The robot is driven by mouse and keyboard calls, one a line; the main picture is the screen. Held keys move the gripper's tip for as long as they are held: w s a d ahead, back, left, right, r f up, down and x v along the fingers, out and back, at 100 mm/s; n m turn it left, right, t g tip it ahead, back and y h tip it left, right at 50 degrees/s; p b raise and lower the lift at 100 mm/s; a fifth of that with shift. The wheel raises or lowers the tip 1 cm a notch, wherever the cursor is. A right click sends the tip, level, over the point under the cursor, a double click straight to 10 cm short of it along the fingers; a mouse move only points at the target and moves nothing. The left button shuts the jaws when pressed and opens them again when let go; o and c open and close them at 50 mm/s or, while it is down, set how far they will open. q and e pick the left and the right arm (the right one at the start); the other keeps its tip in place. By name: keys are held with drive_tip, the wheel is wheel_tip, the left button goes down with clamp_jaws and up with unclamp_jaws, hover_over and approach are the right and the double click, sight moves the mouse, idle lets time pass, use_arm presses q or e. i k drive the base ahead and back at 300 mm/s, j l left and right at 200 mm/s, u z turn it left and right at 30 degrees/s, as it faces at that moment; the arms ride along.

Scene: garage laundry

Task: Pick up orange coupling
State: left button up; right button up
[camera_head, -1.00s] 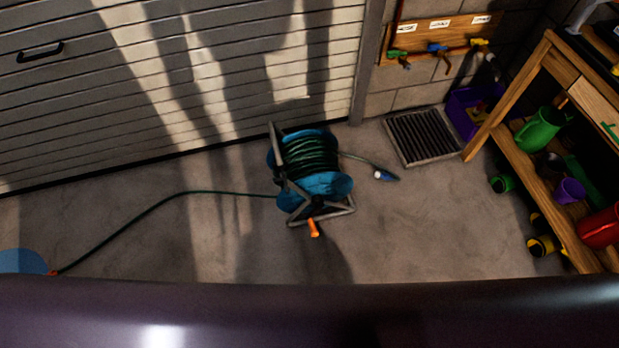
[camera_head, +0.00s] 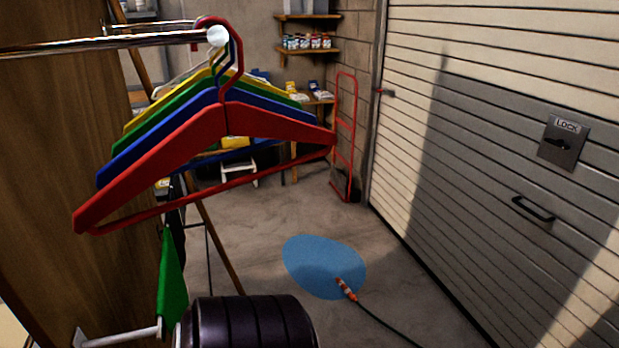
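The orange coupling (camera_head: 346,289) is on the end of a dark hose (camera_head: 391,328). It lies at the lower right edge of a flat blue patch (camera_head: 322,264) on the concrete floor. The hose runs from it toward the bottom right of the view. Neither of my grippers shows in the head view. A dark, ribbed cylindrical part at the bottom middle looks like part of my own body.
Coloured hangers (camera_head: 205,130) hang from a metal rail (camera_head: 110,42) at the near left, beside a wooden panel (camera_head: 60,150). A red hand truck (camera_head: 345,135) stands at the back. A garage door (camera_head: 470,150) bounds the right.

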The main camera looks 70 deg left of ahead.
sight(348, 291)
drive_tip(key=u, duration=1.95)
drive_tip(key=z, duration=0.45)
drive_tip(key=i+z, duration=0.15)
drive_tip(key=z, duration=0.8)
drive_tip(key=i+z, duration=0.15)
drive_tip(key=z, duration=0.8)
drive_tip(key=i+j+z, duration=0.1)
drive_tip(key=z, duration=0.35)
drive_tip(key=j+z, duration=0.1)
drive_tip(key=z, duration=0.35)
drive_tip(key=j+z, duration=0.2)
drive_tip(key=j, duration=1.15)
drive_tip(key=i+j+u, duration=0.1)
drive_tip(key=j+u, duration=0.15)
drive_tip(key=j, duration=0.25)
drive_tip(key=i+j+u, duration=0.1)
drive_tip(key=j+u, duration=0.2)
drive_tip(key=j, duration=0.25)
drive_tip(key=u, duration=0.45)
drive_tip(key=j+u, duration=0.1)
drive_tip(key=u, duration=0.3)
drive_tip(key=i+u, duration=0.1)
drive_tip(key=u, duration=0.8)
